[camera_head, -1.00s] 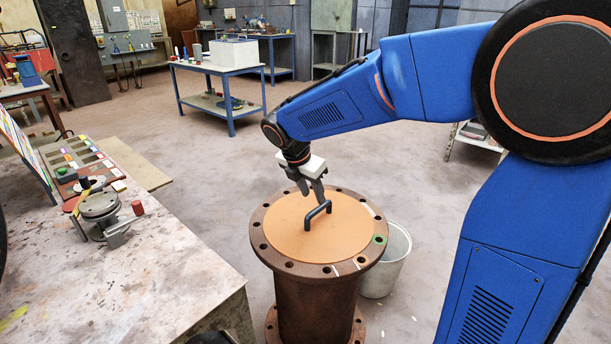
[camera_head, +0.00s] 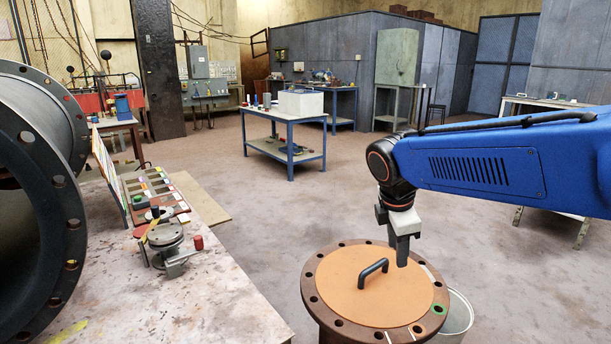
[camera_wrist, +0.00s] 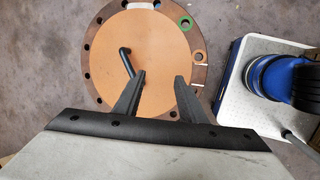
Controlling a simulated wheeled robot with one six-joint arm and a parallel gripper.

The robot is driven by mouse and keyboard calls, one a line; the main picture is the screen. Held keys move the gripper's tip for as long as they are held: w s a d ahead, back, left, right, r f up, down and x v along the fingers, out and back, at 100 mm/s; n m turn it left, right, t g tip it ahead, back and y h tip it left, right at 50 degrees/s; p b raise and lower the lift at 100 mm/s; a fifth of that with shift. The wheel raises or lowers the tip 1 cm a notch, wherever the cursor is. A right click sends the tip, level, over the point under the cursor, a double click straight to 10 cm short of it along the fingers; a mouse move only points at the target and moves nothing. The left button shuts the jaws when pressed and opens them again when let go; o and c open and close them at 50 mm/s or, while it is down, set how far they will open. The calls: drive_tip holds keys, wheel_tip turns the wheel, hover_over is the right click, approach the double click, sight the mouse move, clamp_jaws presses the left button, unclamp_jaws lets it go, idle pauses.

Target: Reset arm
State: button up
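My gripper (camera_head: 402,250) points down above the right part of an orange disc (camera_head: 345,290) with a black bar handle (camera_head: 373,271). The disc lies on a rusty round pipe flange (camera_head: 318,305) with bolt holes. In the wrist view my gripper (camera_wrist: 161,80) has its two dark fingers apart with nothing between them. The handle (camera_wrist: 127,62) shows there just beyond the left fingertip, outside the gap. From these views I cannot tell exactly how high the fingertips are above the disc.
A pale bucket (camera_head: 457,318) stands right of the pipe. A workbench (camera_head: 205,305) at left holds a round metal fixture (camera_head: 166,236) and a large dark flanged pipe (camera_head: 60,190). A blue-framed table (camera_head: 290,155) stands farther back. The floor between is open.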

drive_tip(key=s+d+f+m+t+y, duration=0.1)
drive_tip(key=s+d+f+m, duration=0.2)
drive_tip(key=s+m, duration=0.6)
drive_tip(key=s+d+f+m+y, duration=0.1)
drive_tip(key=s+d+f+m, duration=0.2)
drive_tip(key=s+m, duration=0.6)
drive_tip(key=shift+s+d+f+t, duration=0.15)
drive_tip(key=shift+s+f+t, duration=0.3)
drive_tip(key=shift+s, duration=1.1)
